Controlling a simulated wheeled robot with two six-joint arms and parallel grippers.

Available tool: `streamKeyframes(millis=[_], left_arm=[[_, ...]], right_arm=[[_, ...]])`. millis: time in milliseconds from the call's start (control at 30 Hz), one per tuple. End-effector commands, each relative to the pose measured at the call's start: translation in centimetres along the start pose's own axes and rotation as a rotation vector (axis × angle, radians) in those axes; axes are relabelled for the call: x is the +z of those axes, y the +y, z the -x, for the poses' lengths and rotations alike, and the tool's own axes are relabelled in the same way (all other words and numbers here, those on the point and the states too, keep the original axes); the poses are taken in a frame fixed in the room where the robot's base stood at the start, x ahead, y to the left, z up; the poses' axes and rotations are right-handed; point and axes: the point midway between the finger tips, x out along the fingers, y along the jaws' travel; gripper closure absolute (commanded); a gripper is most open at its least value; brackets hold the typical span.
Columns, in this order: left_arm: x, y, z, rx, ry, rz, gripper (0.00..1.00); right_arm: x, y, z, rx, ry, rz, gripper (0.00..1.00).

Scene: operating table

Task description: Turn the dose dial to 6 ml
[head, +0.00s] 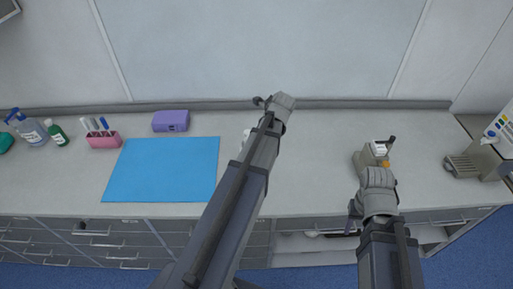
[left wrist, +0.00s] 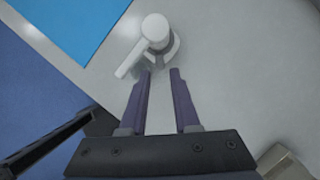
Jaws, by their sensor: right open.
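A white round piece (left wrist: 156,32) with a straight bar pointing down-left stands on the counter in the left wrist view; no scale or number is readable on it. In the head view only a white edge (head: 246,138) shows beside my left arm. My left gripper (left wrist: 161,72) is open, its two fingertips just short of the round piece with nothing between them.
A beige device (head: 362,160) with a white label, a dark lever and an orange part stands just beyond my right wrist. A blue mat (head: 160,170) lies left. A grey rack (head: 461,166) is far right.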

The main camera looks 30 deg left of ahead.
Motion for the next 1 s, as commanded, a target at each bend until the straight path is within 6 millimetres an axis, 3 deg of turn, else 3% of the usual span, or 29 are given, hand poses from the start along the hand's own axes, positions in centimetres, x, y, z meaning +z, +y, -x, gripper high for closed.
streamKeyframes(millis=[33, 333, 733, 1000], left_arm=[[-0.2, 0.0, -1.3, 0.0, 0.0, 0.001, 0.7], [-0.2, -0.1, -5.1, -0.001, 0.0, 0.001, 0.7], [0.0, 0.0, -5.7, 0.0, 0.0, 0.001, 0.7], [0.0, 0.0, -5.7, 0.0, 0.0, 0.0, 0.99]], right_arm=[[-0.1, -0.1, -1.2, 0.0, 0.0, 0.001, 0.5], [-0.3, -0.4, -4.8, 0.002, 0.0, 0.009, 0.5], [-0.3, -0.5, -5.2, 0.002, 0.0, 0.012, 0.5], [-0.3, -0.5, -5.2, 0.002, 0.0, 0.011, 0.5]])
